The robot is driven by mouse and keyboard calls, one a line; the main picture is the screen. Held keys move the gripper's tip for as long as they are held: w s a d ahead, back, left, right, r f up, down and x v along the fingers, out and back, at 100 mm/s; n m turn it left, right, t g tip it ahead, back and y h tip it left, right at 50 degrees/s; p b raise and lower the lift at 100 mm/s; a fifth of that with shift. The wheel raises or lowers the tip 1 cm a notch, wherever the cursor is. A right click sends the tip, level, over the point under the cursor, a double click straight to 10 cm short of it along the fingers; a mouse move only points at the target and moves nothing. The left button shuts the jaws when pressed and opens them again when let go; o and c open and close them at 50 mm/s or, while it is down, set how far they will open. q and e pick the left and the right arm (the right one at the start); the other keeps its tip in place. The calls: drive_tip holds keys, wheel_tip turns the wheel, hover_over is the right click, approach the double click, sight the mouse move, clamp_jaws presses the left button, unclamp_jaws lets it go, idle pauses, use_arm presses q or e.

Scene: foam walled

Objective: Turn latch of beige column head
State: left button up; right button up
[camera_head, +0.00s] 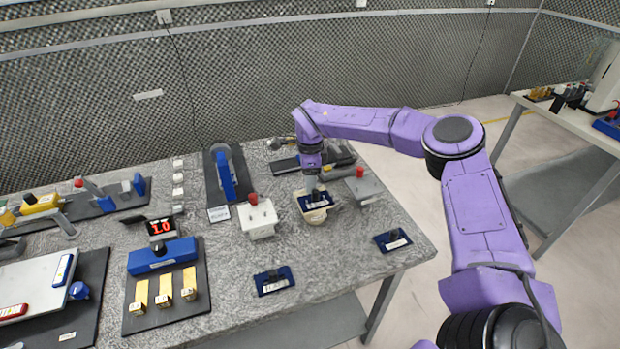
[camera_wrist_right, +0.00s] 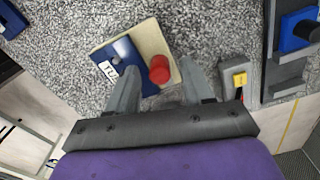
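The beige column head (camera_head: 318,217) stands on the grey stone-patterned table, with a dark blue plate on its top. My right gripper (camera_head: 313,187) points down just above it and hides part of its top. In the right wrist view, the beige head (camera_wrist_right: 150,40) shows a red knob (camera_wrist_right: 160,69) and a blue plate with a white label (camera_wrist_right: 108,70). The fingers of my right gripper (camera_wrist_right: 157,72) are apart, one on each side of the knob in the picture. I cannot tell whether they touch it. My left gripper is not in view.
A white box with a red knob (camera_head: 257,219) stands close left, and a grey box with a red knob (camera_head: 363,186) close right. Dark blue labelled plates (camera_head: 273,281) (camera_head: 392,241) lie near the front edge. A blue-handled fixture (camera_head: 226,175) stands behind left.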

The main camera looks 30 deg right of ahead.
drive_tip(key=shift+w+r, duration=0.1)
drive_tip(key=shift+r, duration=0.2)
wheel_tip(320, 180, up, 10)
drive_tip(key=b, duration=0.2)
idle(0.5)
